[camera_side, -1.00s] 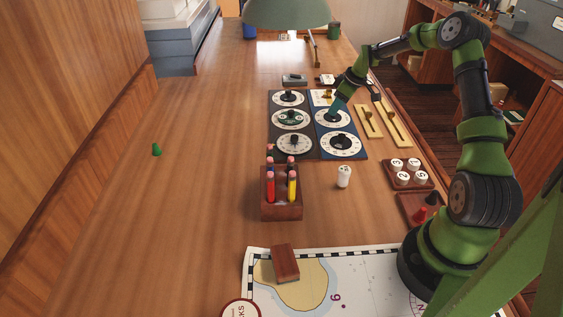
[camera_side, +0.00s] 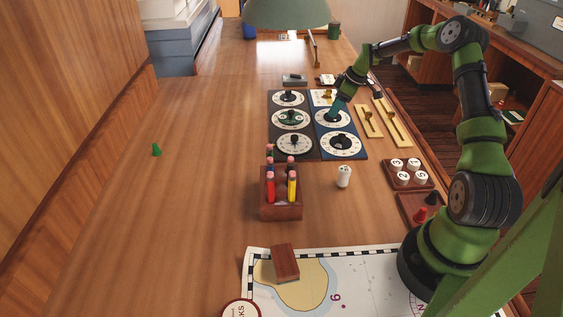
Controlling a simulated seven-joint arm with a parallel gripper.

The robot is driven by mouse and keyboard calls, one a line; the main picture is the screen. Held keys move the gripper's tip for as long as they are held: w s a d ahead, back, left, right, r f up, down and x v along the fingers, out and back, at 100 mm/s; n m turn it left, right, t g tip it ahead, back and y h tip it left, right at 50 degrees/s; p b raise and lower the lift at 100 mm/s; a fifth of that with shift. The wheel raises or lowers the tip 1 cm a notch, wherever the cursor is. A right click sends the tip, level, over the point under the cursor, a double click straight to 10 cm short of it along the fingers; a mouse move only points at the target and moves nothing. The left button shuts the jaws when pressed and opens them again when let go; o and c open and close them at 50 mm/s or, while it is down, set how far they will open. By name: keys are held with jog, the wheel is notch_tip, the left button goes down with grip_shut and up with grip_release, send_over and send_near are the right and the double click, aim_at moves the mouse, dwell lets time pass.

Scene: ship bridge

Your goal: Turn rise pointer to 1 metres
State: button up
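A dial panel (camera_side: 315,130) lies on the desk, with dark boards carrying several round white dials with black pointers. My gripper (camera_side: 334,111) reaches down from the right onto the middle dial (camera_side: 345,123) of the right-hand column, at its knob. The fingertips cover most of that knob, and whether they are closed on it is too small to tell. Below it is another white dial (camera_side: 342,146) with a black pointer. The left column holds more dials, such as the bottom one (camera_side: 295,144). The dial labels are too small to read, so I cannot tell which is the rise pointer.
Brass slider strips (camera_side: 391,122) lie right of the panel. A pencil box (camera_side: 281,211), a white bottle-like piece (camera_side: 344,177) and a tray of numbered discs (camera_side: 396,181) stand nearer. A lamp (camera_side: 287,12) overhangs the back. The left of the desk is mostly clear.

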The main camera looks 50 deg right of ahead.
jog(key=v, duration=1.7)
jog(key=s+a+r+m+t, duration=0.1)
jog(key=s+a, duration=0.5)
jog(key=a, duration=0.6)
jog(key=s+a+r+m+t, duration=0.1)
jog(key=s+a+r+m, duration=0.2)
jog(key=a, duration=0.9)
jog(key=s+a+r+m+t, duration=0.1)
jog(key=s+a+m, duration=0.3)
jog(key=s+a, duration=0.5)
jog(key=a, duration=0.3)
jog(key=shift+a+r, duration=0.35)
jog(key=shift+r, duration=0.05)
